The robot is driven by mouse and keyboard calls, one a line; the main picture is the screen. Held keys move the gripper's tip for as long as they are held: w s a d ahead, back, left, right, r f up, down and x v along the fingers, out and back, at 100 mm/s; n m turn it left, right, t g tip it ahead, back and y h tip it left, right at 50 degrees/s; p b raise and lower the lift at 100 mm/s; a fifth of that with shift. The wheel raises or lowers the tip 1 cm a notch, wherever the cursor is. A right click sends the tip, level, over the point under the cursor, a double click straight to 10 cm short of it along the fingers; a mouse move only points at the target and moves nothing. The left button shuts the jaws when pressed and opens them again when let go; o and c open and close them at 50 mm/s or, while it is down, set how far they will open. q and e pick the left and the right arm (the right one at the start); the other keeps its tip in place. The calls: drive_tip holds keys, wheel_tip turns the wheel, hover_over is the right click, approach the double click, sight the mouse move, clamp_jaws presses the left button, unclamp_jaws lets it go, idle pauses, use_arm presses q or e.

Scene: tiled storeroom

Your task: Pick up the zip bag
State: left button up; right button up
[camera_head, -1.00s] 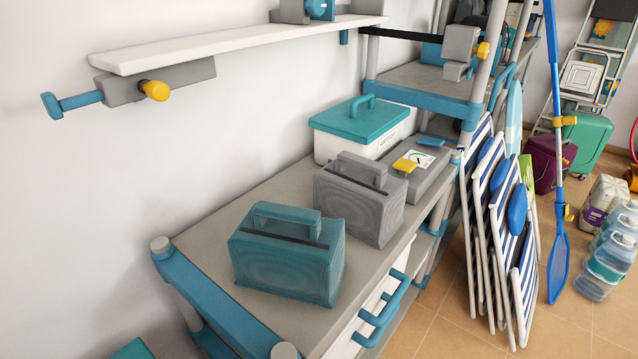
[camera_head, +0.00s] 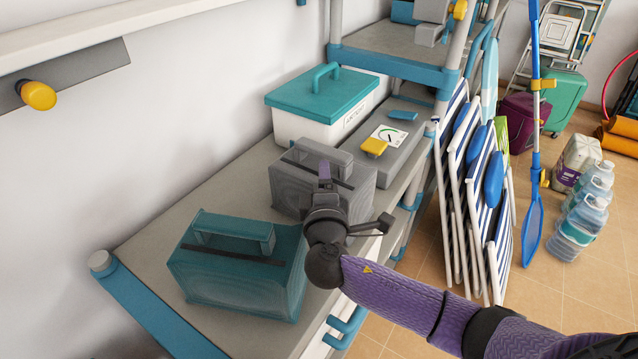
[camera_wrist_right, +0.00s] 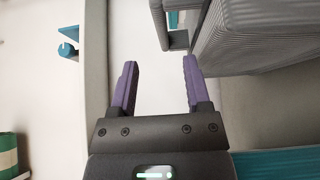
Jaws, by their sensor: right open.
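Two boxy bags with top handles and dark zip strips stand on the grey bench. One is a grey zip bag (camera_head: 290,190), the other a teal zip bag (camera_head: 235,275) nearer the camera. My right gripper (camera_head: 324,172) reaches in from the right and covers part of the grey bag. In the right wrist view its purple fingers (camera_wrist_right: 158,75) are apart with nothing between them. The ribbed grey bag (camera_wrist_right: 260,35) is right of the fingers there, with a handle at its upper left. A teal surface (camera_wrist_right: 275,165) shows at the lower right. My left gripper is not in view.
A white box with a teal lid (camera_head: 322,105) and a grey case (camera_head: 400,145) with a dial stand behind the bags. A white shelf (camera_head: 150,22) overhangs on the left. Folded striped chairs (camera_head: 475,200) lean at the bench's right. The bench's left part is clear.

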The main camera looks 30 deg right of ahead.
sight(323, 157)
drive_tip(key=b+x, duration=0.1)
drive_tip(key=x, duration=0.3)
drive_tip(key=b+x, duration=0.2)
drive_tip(key=x, duration=0.3)
drive_tip(key=shift+w+d+f, duration=0.1)
drive_tip(key=shift+w+f, duration=0.1)
drive_tip(key=shift+f, duration=0.05)
drive_tip(key=shift+w+r, duration=0.1)
drive_tip(key=shift+w, duration=0.05)
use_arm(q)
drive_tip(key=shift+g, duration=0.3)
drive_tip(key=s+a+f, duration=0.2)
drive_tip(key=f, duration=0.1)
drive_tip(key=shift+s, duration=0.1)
use_arm(e)
clamp_jaws()
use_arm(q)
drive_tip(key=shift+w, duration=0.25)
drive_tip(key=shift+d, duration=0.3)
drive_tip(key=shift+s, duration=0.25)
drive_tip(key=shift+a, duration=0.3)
